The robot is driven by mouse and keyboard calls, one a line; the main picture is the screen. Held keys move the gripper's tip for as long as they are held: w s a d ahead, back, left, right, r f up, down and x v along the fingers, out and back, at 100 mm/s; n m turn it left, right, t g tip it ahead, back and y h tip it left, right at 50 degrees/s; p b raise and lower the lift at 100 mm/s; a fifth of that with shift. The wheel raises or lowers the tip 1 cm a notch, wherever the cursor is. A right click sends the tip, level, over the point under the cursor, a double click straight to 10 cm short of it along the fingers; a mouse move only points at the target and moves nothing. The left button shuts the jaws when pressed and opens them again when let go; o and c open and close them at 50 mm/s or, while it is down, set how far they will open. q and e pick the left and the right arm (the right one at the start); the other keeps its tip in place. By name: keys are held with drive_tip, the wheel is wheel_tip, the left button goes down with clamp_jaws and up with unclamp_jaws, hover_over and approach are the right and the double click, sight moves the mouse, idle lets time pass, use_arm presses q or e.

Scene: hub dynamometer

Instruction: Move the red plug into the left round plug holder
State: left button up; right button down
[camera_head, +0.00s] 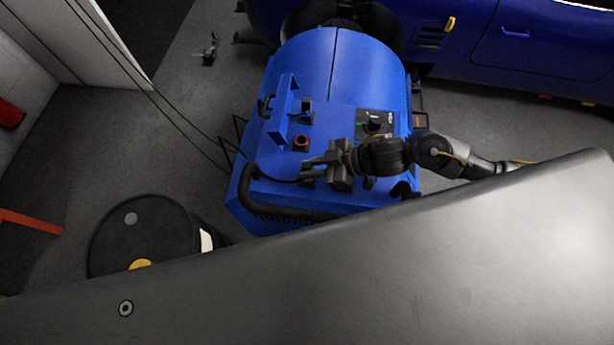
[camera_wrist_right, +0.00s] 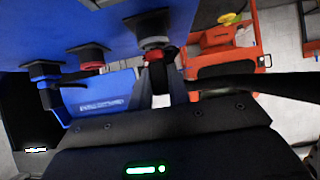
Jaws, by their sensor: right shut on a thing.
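The red plug (camera_wrist_right: 158,72) is between the fingertips of my right gripper (camera_wrist_right: 160,88) in the right wrist view. My right gripper also shows in the head view (camera_head: 308,170), shut and low over the blue machine's panel; the plug is hard to make out there. In the wrist view a round black holder with a grey ring (camera_wrist_right: 152,38) is right at the plug's end; I cannot tell whether the plug is seated or apart. A red-ringed holder (camera_head: 301,142) is beside the gripper, also in the wrist view (camera_wrist_right: 93,58). Another black holder (camera_head: 306,110) lies beyond. My left gripper is not in view.
The blue dynamometer (camera_head: 350,80) has a raised bracket (camera_head: 282,110) and a black control panel with a knob (camera_head: 375,123) near my right arm. A black drum (camera_head: 150,225) stands at lower left. A blue car (camera_head: 540,45) is behind. Floor shows at left.

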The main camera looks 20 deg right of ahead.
drive_tip(key=c, duration=1.3)
unclamp_jaws()
drive_tip(key=shift+o, duration=0.2)
wheel_tip(320, 180, up, 3)
drive_tip(key=shift+f, duration=0.1)
drive_tip(key=s+a+r+p, duration=0.1)
drive_tip(key=s+r+p, duration=0.1)
drive_tip(key=s+r, duration=0.1)
drive_tip(key=s+a+r+p, duration=0.1)
drive_tip(key=s+r+p, duration=0.1)
drive_tip(key=s, duration=0.3)
drive_tip(key=s+a+r+p, duration=0.1)
drive_tip(key=s+r+p, duration=0.2)
drive_tip(key=s+r, duration=0.1)
drive_tip(key=shift+r, duration=0.5)
drive_tip(key=shift+s+a+r+p, duration=0.1)
drive_tip(key=shift+s+a+p, duration=0.1)
drive_tip(key=shift+s, duration=0.2)
drive_tip(key=shift+s+a+r+p, duration=0.1)
drive_tip(key=shift+s+p, duration=0.1)
drive_tip(key=shift+s, duration=0.2)
